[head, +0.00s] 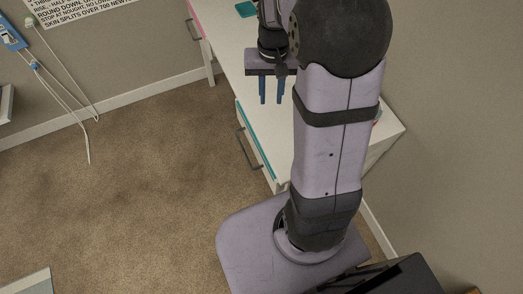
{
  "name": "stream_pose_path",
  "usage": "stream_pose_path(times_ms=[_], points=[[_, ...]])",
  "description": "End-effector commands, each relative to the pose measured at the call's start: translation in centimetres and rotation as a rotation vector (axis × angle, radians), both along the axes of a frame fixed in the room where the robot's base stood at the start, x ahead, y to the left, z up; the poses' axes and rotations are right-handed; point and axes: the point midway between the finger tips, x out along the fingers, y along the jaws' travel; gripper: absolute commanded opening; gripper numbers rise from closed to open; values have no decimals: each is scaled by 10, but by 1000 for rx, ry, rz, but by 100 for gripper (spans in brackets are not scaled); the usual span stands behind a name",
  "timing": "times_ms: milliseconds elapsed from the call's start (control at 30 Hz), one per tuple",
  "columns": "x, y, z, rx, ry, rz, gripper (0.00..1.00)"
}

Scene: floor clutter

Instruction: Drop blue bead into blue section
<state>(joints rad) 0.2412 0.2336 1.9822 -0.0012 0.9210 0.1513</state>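My gripper (272,103) hangs over the white desk, with its two blue fingers pointing down and a gap between them. I see nothing held between the fingers. No blue bead can be made out in this view. No section that is clearly blue can be made out either. A small teal item (246,9) lies on the desk at the top edge of the picture; I cannot tell what it is. My arm hides much of the right part of the desk.
The white desk (232,48) has a teal-edged drawer front (254,143) and a pink-edged one (196,20), both with dark handles. A blue power strip (12,36) with white cables hangs on the left wall. The brown carpet (130,190) left of the desk is clear.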

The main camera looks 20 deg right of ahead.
Motion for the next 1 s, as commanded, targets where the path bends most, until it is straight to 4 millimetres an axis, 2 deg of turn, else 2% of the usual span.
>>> stream_pose_path(times_ms=[33, 200, 300, 400, 600, 1000], points=[[-19, 20, -2, 0, 0, 63, 25], [-76, 61, -14, 0, 0, 233, 25], [-103, 75, -22, -1, 2, 305, 25], [-121, 83, -28, 0, 1, 355, 25], [-136, 88, -33, 0, 2, 393, 25], [-137, 88, -33, 0, 5, 391, 25]])
